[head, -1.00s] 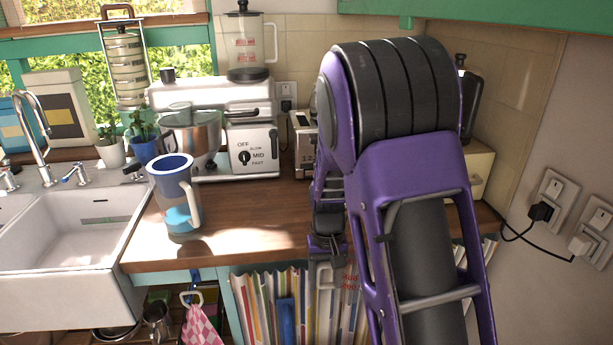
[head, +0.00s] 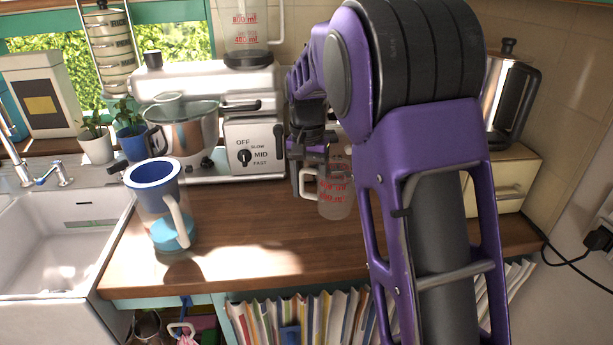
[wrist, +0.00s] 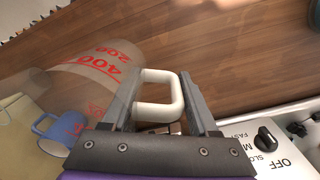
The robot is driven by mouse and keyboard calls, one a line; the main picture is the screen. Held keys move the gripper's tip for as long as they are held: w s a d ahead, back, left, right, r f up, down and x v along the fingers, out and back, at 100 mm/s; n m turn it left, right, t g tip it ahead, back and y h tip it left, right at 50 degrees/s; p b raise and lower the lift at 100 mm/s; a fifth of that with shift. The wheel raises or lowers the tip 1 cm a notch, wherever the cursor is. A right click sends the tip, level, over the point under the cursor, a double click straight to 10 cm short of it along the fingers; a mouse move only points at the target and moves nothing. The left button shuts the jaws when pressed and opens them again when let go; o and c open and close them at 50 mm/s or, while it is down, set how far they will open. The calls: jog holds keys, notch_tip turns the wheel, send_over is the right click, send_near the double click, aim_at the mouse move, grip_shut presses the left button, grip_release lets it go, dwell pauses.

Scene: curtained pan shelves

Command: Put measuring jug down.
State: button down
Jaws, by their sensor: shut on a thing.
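The measuring jug (head: 336,192) is clear with red markings and a white handle on its left side. In the head view it is over the right part of the wooden counter (head: 255,235), partly hidden by my arm. My gripper (head: 312,185) is shut on the jug's handle. In the wrist view the white handle (wrist: 160,98) lies between the two fingers, and the jug's body (wrist: 95,70) shows to the left with its red numbers. Whether the jug's base touches the counter cannot be told.
A blue-rimmed pitcher (head: 155,205) stands on the counter's left, beside the white sink (head: 60,245). A white mixer (head: 250,145) stands behind. A metal kettle (head: 508,95) sits on a cream bread box (head: 500,185) at the right. The middle front counter is clear.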

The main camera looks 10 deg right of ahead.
aim_at(309, 199)
jog(key=shift+w, duration=0.1)
jog(key=shift+s, duration=0.2)
jog(key=shift+f, duration=0.1)
jog(key=shift+f+b, duration=1.4)
jog(key=shift+f, duration=0.95)
jog(key=shift+f, duration=0.15)
jog(key=shift+f+b, duration=0.35)
jog(key=shift+f, duration=0.3)
jog(key=shift+f, duration=0.25)
jog(key=shift+c, duration=0.4)
grip_release()
